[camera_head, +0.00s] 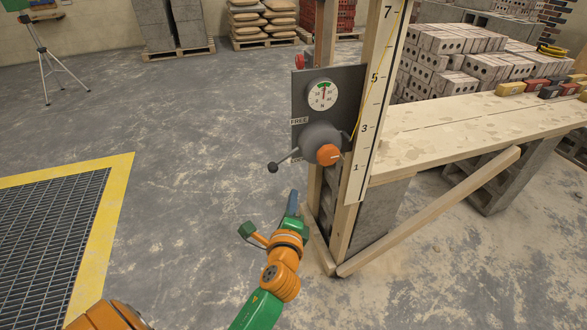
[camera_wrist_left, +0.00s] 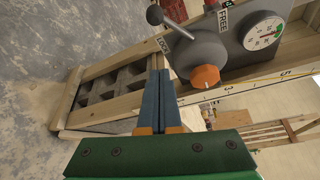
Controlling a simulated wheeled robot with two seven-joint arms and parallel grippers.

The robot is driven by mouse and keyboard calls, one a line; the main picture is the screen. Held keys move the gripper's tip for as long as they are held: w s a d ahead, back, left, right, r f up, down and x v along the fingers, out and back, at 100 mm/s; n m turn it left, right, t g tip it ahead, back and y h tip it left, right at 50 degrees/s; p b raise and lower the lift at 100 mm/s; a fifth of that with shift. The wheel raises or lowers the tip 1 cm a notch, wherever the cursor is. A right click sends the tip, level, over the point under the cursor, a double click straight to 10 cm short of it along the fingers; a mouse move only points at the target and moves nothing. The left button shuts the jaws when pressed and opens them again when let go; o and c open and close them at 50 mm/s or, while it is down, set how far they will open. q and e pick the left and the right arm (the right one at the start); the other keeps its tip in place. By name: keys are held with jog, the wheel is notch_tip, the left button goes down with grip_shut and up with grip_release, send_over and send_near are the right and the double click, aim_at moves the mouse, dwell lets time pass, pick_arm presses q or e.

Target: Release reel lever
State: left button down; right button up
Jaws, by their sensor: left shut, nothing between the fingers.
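The reel lever (camera_head: 283,161) is a metal rod with a dark ball end. It sticks out down and to the left from the grey reel hub (camera_head: 321,138), below the FREE label. In the left wrist view the lever (camera_wrist_left: 168,23) ends nearer the LOCK label (camera_wrist_left: 163,45) than the FREE label (camera_wrist_left: 222,20). An orange knob (camera_head: 329,154) sits on the hub front. My left gripper (camera_head: 293,195) is shut and empty, below and to the right of the lever ball and apart from it. Its blue fingers (camera_wrist_left: 160,75) lie together. My right gripper is out of view.
A dial gauge (camera_head: 322,94) sits on the grey panel above the hub. A numbered wooden post (camera_head: 370,100) stands to the right, beside a plank bench (camera_head: 460,122) and a diagonal brace (camera_head: 440,207). The floor left of the panel is clear, with a yellow-edged grate (camera_head: 118,185) further left.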

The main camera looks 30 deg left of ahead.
aim_at(284, 159)
pick_arm(q)
jog(key=b+x, duration=0.2)
jog(key=x, duration=0.8)
jog(key=s+a+p, duration=0.1)
jog(key=s+a+r+p, duration=0.1)
jog(key=shift+s+a+r, duration=0.2)
jog(key=shift+s+a, duration=0.15)
jog(key=shift+s, duration=0.05)
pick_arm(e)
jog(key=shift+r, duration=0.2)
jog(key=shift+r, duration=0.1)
